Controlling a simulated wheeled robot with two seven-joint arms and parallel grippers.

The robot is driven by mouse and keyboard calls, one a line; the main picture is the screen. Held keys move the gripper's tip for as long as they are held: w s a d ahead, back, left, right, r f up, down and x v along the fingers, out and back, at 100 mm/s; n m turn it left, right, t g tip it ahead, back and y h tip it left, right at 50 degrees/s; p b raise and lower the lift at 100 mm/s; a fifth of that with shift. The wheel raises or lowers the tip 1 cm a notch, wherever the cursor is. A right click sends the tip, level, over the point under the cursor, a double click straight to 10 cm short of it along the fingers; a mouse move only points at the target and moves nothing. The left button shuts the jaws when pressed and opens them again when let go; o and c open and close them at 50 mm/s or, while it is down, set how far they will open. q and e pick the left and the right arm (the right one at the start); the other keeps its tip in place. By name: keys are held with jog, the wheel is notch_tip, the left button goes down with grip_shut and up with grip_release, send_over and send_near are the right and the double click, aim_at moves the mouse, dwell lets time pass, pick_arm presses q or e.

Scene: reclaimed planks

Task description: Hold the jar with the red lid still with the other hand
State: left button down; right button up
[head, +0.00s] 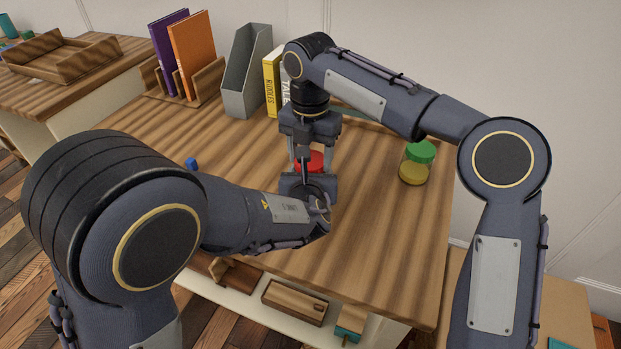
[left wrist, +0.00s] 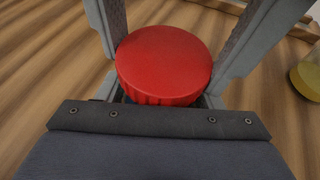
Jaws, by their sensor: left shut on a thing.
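The jar's red lid (head: 313,158) is between my two grippers in the middle of the table, and it fills the centre of the left wrist view (left wrist: 163,62). The jar's body is almost wholly hidden. My left gripper (head: 307,178) reaches in low from the near side and is shut on the jar below the lid. My right gripper (head: 312,155) points down from above, its fingers on either side of the lid. The right fingers also show beside the lid in the left wrist view; I cannot tell whether they press on it.
A green-lidded jar (head: 414,165) with yellow contents stands to the right. A small blue object (head: 191,163) lies to the left. A grey file holder (head: 246,75), a yellow book (head: 271,82) and an orange book (head: 192,55) stand at the back.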

jog(key=c, duration=0.4)
jog(key=m, duration=0.3)
jog(key=o, duration=1.1)
jog(key=shift+r, duration=2.3)
jog(key=shift+c, duration=0.6)
